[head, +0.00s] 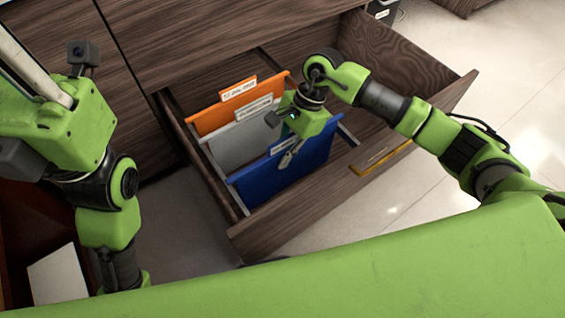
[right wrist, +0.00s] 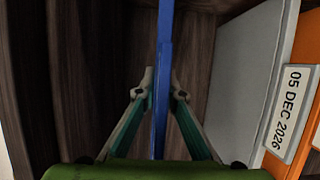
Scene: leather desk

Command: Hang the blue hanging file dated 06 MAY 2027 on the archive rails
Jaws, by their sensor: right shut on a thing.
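The blue hanging file (head: 292,178) is in the open drawer, in front of the grey file, roughly upright. Its tab's date is too small to read. My right gripper (head: 288,155) is shut on its upper edge; in the right wrist view the thin blue file (right wrist: 162,85) stands between the two fingers (right wrist: 162,92). The archive rails run along the drawer's two sides, the right rail (head: 348,134) and the left rail (head: 212,160). The file's left end is close to the left rail; I cannot tell if its hooks rest on the rails. My left gripper is out of view.
A grey file (head: 222,148) and an orange file (head: 208,119) hang behind the blue one. The grey file's tab (right wrist: 289,110) reads 05 DEC 2026.

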